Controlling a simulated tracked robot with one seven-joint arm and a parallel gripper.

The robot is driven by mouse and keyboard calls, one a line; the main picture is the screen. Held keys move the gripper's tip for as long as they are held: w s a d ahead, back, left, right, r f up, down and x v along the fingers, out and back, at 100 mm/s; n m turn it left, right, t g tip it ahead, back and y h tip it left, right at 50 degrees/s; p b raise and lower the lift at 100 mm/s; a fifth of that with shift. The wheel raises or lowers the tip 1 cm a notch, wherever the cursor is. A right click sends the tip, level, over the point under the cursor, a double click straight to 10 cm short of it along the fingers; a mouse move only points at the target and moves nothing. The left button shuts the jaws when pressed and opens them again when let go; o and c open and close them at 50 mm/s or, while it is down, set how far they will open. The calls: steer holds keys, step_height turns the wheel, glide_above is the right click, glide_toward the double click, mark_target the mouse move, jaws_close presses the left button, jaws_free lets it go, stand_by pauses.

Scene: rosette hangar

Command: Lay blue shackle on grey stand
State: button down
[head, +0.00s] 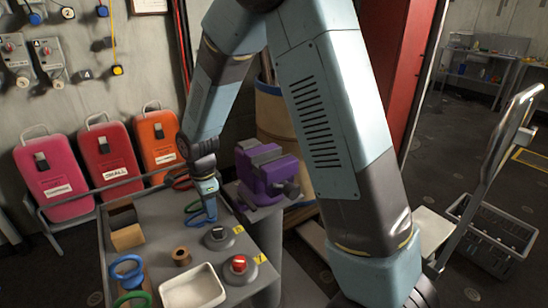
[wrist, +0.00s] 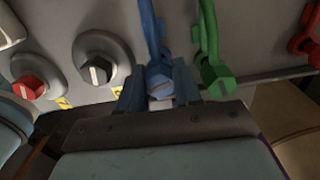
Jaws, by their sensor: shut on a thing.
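My gripper (head: 207,192) points down over the far right part of a grey stand-like bench top (head: 150,208). In the wrist view my gripper (wrist: 160,98) is shut on the blue shackle (wrist: 158,78), with its pin end between the fingers. The bow of the blue shackle (head: 196,219) shows below the fingers in the head view. It is at or close to the grey surface; I cannot tell whether it touches.
A green shackle (wrist: 214,76) is close beside the blue one, and a red shackle (wrist: 304,40) is farther right. Two round knobs, dark (head: 218,236) and red (head: 239,265), a white tray (head: 193,288) and a purple vise (head: 266,174) stand nearby.

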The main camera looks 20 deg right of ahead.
steer(key=c, duration=0.7)
jaws_free()
step_height(320, 180, up, 14)
steer(key=s+d+r+n+t, duration=0.1)
steer(key=s+d+r+n, duration=0.35)
steer(key=d, duration=0.25)
steer(key=s+d+r+n+t, duration=0.2)
steer(key=s+d+r+n, duration=0.15)
steer(key=d+r, duration=0.35)
steer(key=s+d+r+n+t, duration=0.2)
steer(key=s+d+n, duration=0.4)
steer(key=s+d, duration=0.4)
steer(key=s, duration=0.3)
steer(key=shift+n+t, duration=0.3)
steer(key=shift+n, duration=0.1)
